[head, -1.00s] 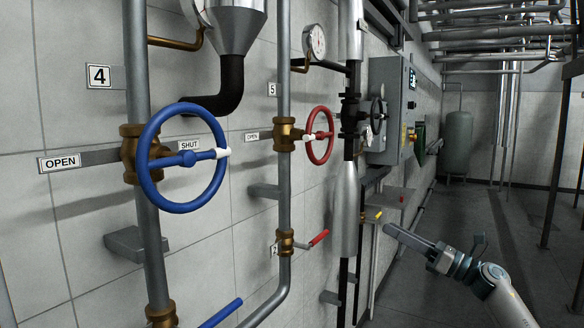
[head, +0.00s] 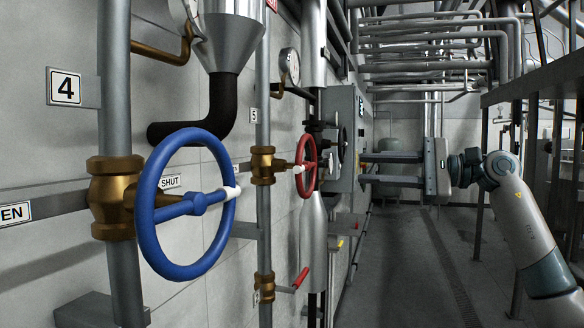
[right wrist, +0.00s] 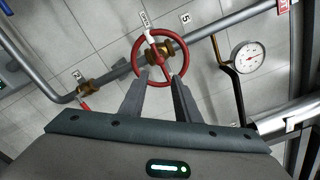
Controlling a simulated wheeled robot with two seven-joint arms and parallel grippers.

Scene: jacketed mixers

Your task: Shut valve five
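Valve five is a red handwheel (head: 314,160) on a brass body (head: 262,165) on a vertical grey pipe, near the plate marked 5 (head: 253,116). One spoke has a white tip (head: 298,169). In the right wrist view the red wheel (right wrist: 135,58) is ahead, its white tip (right wrist: 149,34) close to a small plate reading OPEN (right wrist: 145,18). My right gripper (head: 362,168) is right of the wheel in the head view. Its open fingers (right wrist: 160,80) overlap the wheel's lower rim in the right wrist view; contact cannot be told. My left gripper is not in view.
A large blue handwheel (head: 225,225) stands in the left foreground, with plates 4 (head: 65,87) and SHUT (head: 170,182). A red lever (head: 300,278) sits below valve five. A gauge (right wrist: 248,57) is beside it. The floor aisle (head: 400,265) is clear; a dark railing stands right.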

